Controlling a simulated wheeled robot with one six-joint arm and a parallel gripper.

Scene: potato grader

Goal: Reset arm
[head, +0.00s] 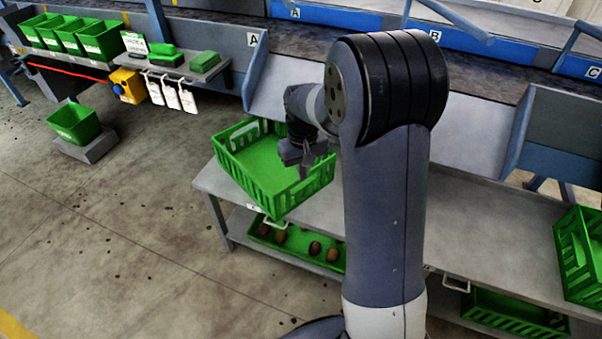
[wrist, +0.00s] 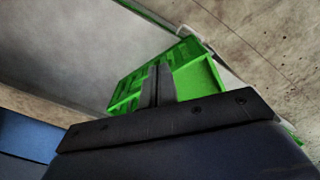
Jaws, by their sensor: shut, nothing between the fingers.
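My gripper (head: 306,165) is at the end of my arm, in front of and above the right part of a green crate in the head view. Its fingers are shut and empty; they show together as a dark upright bar in the wrist view (wrist: 157,86). The green crate (head: 234,178) is tilted at the left end of the grey table (head: 318,215), and no contents show in it. Green crate walls also show beyond the fingers in the wrist view (wrist: 196,80). My arm's large upper link hides the middle of the table.
A green tray with several potatoes (head: 325,262) is on the shelf below. More green crates stand at right (head: 575,255) and lower right (head: 510,312). Grey chutes and a blue-edged conveyor (head: 330,16) run behind.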

